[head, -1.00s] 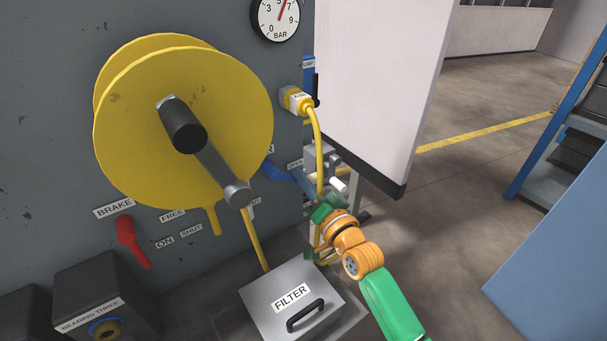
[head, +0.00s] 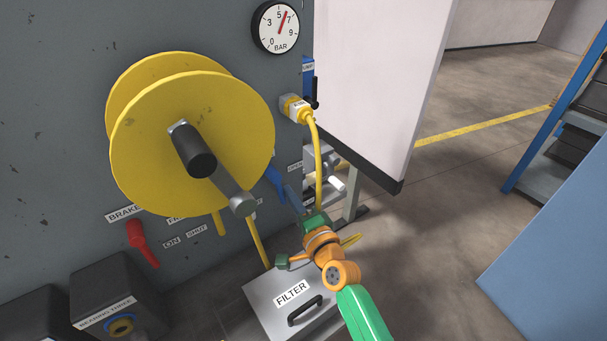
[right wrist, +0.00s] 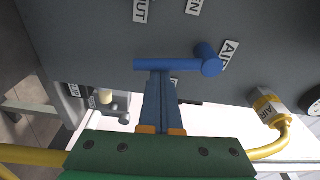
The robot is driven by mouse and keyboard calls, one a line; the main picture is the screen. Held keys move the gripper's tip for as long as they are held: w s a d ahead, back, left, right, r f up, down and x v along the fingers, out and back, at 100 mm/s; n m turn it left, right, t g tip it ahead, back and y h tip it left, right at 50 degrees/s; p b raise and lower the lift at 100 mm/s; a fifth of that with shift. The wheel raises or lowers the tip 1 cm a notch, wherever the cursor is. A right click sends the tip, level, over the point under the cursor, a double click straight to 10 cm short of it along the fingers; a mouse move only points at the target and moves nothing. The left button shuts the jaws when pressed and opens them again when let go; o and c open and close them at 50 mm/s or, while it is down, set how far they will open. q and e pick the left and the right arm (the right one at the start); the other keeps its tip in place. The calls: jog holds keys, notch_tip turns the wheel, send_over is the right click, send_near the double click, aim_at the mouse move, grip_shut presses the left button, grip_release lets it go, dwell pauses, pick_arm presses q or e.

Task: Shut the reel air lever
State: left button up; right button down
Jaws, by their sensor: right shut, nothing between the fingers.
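The blue reel air lever (head: 275,181) is on the grey panel, right of the yellow reel, partly hidden by the reel. In the right wrist view the lever (right wrist: 165,65) reaches left from its round pivot, next to the AIR label. My right gripper (right wrist: 160,76) is shut and empty. Its fingertips are at the middle of the lever's bar, touching it or very near; I cannot tell which. In the head view my right gripper (head: 299,202) is below and right of the lever. My left gripper is not in view.
The yellow reel (head: 185,140) with its crank stands close on the left. A yellow hose hangs from the air plug (head: 296,108). The FILTER box (head: 285,306) lies below my right wrist. A white panel (head: 375,90) stands behind. A red brake lever (head: 138,238) is lower left.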

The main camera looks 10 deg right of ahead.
jog(key=shift+s+a+m, duration=0.1)
jog(key=shift+a+m, duration=0.15)
jog(key=shift+m, duration=0.25)
jog(key=shift+f, duration=0.1)
dwell(0.4)
